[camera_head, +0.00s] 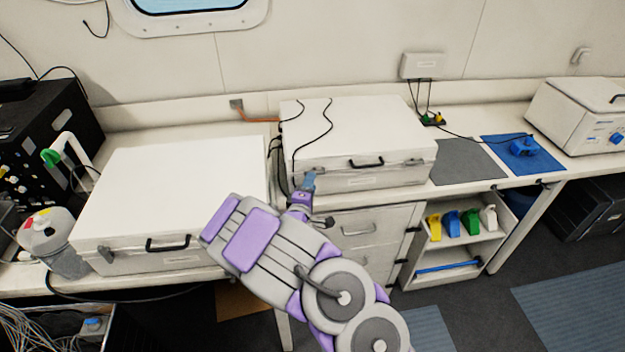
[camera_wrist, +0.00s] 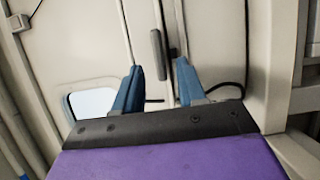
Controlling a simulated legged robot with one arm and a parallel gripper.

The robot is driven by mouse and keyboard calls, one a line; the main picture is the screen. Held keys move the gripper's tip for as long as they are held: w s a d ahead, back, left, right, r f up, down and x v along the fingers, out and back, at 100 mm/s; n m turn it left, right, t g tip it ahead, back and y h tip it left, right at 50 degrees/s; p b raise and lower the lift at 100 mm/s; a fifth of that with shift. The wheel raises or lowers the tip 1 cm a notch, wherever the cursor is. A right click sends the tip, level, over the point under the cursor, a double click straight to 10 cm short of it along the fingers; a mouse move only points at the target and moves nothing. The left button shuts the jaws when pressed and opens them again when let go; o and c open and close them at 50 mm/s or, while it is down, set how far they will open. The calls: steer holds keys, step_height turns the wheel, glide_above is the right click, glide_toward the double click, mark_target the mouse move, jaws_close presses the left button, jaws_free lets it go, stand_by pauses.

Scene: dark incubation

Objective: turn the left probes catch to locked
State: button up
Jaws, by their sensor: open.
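My gripper (camera_head: 309,180) is at the left front corner of the middle white case (camera_head: 350,128), by its left catch, which it largely hides in the head view. In the wrist view the two blue fingers of my gripper (camera_wrist: 160,78) stand apart with a clear gap between them. A dark grey upright bar (camera_wrist: 157,53), apparently the catch, shows just beyond the fingertips, nearly in line with the gap. I cannot tell whether it touches a finger or which way it is set. The case's right catch (camera_head: 415,162) is visible; its label is unreadable.
A black handle (camera_head: 367,162) sits mid-front on the case, with loose black cables over its lid. A larger white case (camera_head: 170,190) stands left. Drawers (camera_head: 355,227) lie below. A grey mat (camera_head: 465,162) and blue mat (camera_head: 540,155) lie right.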

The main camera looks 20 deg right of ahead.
steer(key=shift+x, duration=1.7)
steer(key=shift+c, duration=0.2)
jaws_close()
